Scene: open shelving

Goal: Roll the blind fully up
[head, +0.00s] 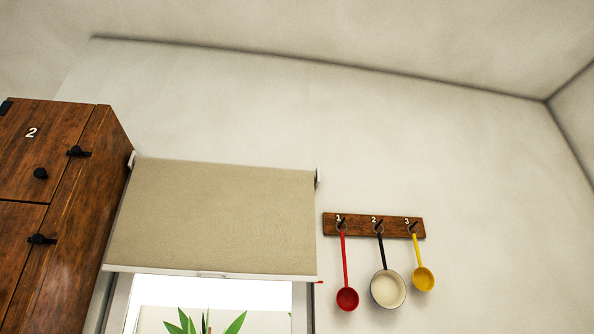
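The beige roller blind (214,217) hangs in the head view, left of centre, between two white end brackets on the wall. It is partly down and covers the upper part of the window (215,293). Its white bottom bar (180,272) has a small handle (211,274) near the middle. A small red piece (319,282) shows at the right end of the bar. The lower part of the window is uncovered and bright. Neither of my grippers is in the head view.
A brown wooden cabinet (75,220) marked 2 stands close at the blind's left. Right of the blind, a wooden rack (374,226) holds a red ladle (347,298), a white pan (388,289) and a yellow ladle (424,278). A green plant (204,323) shows at the window's bottom.

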